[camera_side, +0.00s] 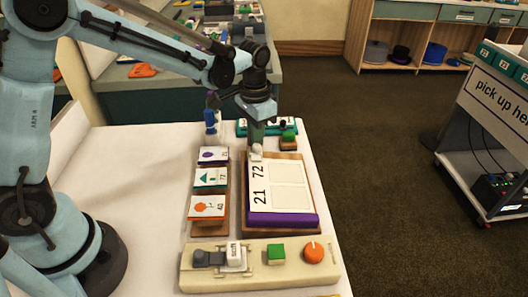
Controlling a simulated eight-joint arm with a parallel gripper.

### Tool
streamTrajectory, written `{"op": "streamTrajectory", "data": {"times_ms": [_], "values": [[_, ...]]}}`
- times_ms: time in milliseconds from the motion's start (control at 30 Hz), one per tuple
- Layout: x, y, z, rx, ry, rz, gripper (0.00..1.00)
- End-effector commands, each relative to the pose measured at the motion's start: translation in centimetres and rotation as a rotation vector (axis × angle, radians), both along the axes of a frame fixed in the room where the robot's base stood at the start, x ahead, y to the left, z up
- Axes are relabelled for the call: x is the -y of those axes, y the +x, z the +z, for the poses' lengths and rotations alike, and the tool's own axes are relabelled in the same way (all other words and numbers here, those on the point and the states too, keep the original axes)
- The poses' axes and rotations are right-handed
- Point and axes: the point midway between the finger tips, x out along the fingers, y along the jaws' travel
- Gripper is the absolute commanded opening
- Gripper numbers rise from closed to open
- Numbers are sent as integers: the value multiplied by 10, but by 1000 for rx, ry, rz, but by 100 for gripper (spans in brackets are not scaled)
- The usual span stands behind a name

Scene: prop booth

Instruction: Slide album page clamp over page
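A white album page (272,189) with the numbers 21 and 72 and two pale blank panels lies on a purple-edged block (283,219) on a brown wooden board. My gripper (256,152) points down at the far left corner of the page, near the 72. A small whitish piece shows at its tip; I cannot tell whether this is the page clamp or part of the fingers. The fingers are too small and overlapped to show whether they are open or shut. I cannot pick out the clamp for certain.
Left of the page, a wooden rack holds several cards (208,207). A cream panel (215,279) with a switch, green button and orange knob lies in front. Behind stand a blue figure (210,119) and a green block with a dark knob (288,134).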

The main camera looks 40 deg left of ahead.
Motion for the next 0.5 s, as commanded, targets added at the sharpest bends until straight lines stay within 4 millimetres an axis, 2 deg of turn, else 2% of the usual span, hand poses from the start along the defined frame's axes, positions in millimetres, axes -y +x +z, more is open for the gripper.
{"op": "streamTrajectory", "data": {"times_ms": [33,133,500], "values": [[-1,-2,-8,4,5,1,0],[-2,-1,-7,3,5,1,0],[-3,-2,13,0,5,2,0]]}}
